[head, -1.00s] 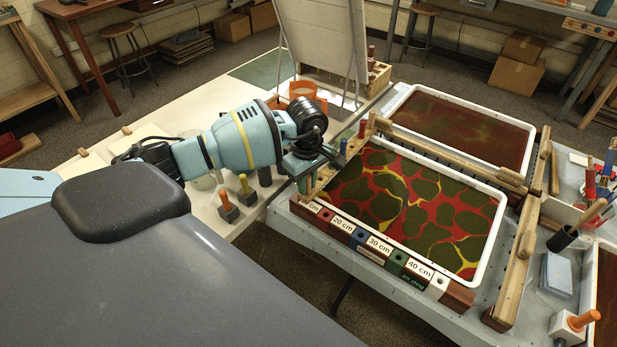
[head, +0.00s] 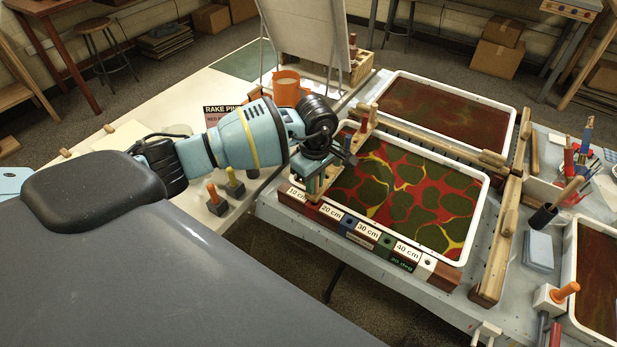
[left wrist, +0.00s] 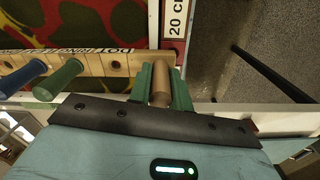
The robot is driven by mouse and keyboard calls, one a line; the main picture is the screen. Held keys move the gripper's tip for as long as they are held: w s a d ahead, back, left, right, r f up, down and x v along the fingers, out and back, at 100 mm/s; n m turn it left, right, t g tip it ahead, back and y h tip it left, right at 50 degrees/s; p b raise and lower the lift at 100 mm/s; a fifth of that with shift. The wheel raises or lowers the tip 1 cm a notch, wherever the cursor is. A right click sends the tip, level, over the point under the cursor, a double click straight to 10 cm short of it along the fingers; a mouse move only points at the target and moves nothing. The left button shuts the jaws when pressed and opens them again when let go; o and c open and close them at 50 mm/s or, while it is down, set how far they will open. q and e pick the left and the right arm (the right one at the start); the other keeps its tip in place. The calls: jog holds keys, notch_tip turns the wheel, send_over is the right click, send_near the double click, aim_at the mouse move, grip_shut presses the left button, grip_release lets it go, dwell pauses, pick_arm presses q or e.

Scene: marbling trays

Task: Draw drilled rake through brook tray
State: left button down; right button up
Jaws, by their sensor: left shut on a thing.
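The middle tray (head: 484,205) holds red, dark green and yellow marbling; I cannot read a name on it. My left gripper (head: 318,178) is at its near left corner, shut on the wooden handle of the rake. In the left wrist view, green fingers (left wrist: 161,88) close around the handle, and the drilled bar (left wrist: 118,64) shows dark holes and green and blue pegs. Whether its teeth touch the surface is hidden. My right gripper is not in view.
A block strip marked in centimetres (head: 357,229) lines the tray's front. Wooden rails (head: 497,250) stand on its right. A second dark red tray (head: 512,112) lies behind. An orange cup (head: 287,87) and two pegged blocks (head: 216,200) stand left.

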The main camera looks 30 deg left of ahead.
pick_arm(q)
jog(key=shift+d, duration=7.3)
jog(key=shift+d+b, duration=1.15)
jog(key=shift+d, duration=4.8)
jog(key=shift+d+b, duration=1.6)
jog(key=shift+d, duration=2.85)
jog(key=shift+a+r+p, duration=0.1)
jog(key=shift+r+p, duration=1.05)
jog(key=shift+r, duration=1.35)
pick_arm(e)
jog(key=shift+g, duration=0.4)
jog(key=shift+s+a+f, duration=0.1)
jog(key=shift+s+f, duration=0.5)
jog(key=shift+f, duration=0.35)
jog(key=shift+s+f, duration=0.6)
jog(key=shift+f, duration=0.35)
